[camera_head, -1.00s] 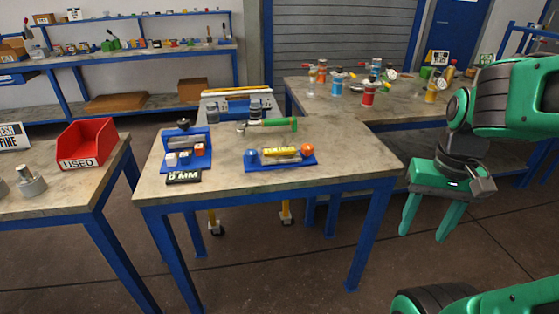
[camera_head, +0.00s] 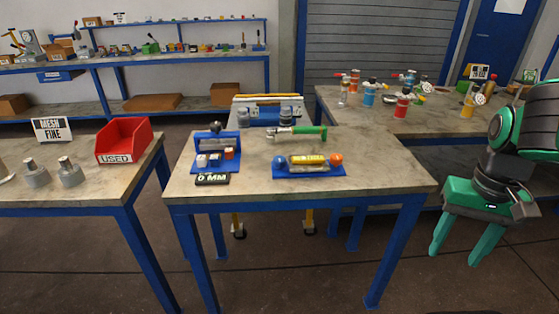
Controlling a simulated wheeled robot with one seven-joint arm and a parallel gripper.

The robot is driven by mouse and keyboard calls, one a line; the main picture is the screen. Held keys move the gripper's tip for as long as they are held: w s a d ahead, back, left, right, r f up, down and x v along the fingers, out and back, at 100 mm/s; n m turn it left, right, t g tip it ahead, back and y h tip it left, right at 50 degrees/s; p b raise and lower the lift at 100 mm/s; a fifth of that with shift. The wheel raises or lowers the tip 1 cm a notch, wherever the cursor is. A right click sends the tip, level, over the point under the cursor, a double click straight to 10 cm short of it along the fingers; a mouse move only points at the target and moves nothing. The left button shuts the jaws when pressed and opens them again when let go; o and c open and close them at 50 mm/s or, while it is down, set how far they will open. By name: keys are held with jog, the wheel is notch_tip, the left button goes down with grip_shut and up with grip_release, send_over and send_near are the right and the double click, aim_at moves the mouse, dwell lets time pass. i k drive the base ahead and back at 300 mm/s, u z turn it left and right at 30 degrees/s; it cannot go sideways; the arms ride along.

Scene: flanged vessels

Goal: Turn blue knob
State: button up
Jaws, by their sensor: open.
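A round blue knob (camera_head: 280,163) sits at the left end of a small blue-based fixture (camera_head: 312,173) on the middle table.
A red "USED" bin (camera_head: 123,142) is on the left table. Vessels with coloured parts, including a blue one (camera_head: 369,93), stand on the back-right table.

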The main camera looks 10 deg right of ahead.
aim_at(280, 162)
jog(key=z, duration=0.3)
jog(key=i, duration=0.9)
jog(key=u, duration=0.2)
